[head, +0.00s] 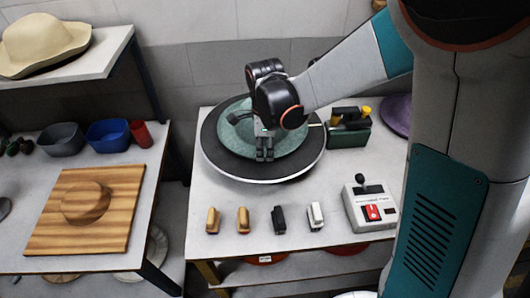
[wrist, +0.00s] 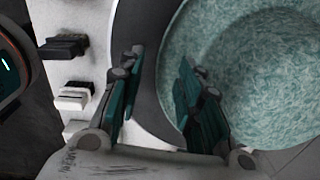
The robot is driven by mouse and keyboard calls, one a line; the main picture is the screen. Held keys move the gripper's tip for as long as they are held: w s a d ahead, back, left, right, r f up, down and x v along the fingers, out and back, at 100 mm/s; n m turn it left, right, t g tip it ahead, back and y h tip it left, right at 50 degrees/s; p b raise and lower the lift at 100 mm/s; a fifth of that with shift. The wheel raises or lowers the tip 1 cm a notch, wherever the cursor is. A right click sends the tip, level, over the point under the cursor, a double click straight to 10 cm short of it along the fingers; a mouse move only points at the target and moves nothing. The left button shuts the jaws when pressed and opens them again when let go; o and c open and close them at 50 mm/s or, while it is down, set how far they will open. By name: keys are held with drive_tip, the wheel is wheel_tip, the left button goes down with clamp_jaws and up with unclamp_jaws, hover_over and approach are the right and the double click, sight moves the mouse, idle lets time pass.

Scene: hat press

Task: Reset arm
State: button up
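A teal-green felt hat (head: 290,144) lies on a round dark plate (head: 212,152) with a pale rim on the right-hand table. My gripper (head: 265,156) is above the hat's front part in the head view, and my arm hides some of the hat. In the wrist view, my gripper (wrist: 158,88) has its two teal-padded fingers apart with nothing held between them. The right finger overlaps the edge of the hat (wrist: 265,85), and the left finger is over the dark plate. Whether the fingers touch the hat cannot be told.
Several small brushes stand in a row at the table front, including a black one (head: 278,220). A control box (head: 371,207) with a red switch and a green box (head: 347,134) stand at right. A left table holds a wooden board (head: 110,240) and bowls; a cream hat (head: 42,43) is shelved above.

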wheel_tip(320, 180, up, 9)
drive_tip(key=s+d+r+n+t+b, duration=0.1)
drive_tip(key=s+d+n+t+b, duration=0.4)
drive_tip(key=s+d+n, duration=0.9)
drive_tip(key=shift+s+d+n+t+b, duration=0.35)
drive_tip(key=shift+s+n+t, duration=0.55)
drive_tip(key=shift+s+n, duration=1.3)
drive_tip(key=shift+w+r+n, duration=0.1)
drive_tip(key=shift+w+n, duration=0.3)
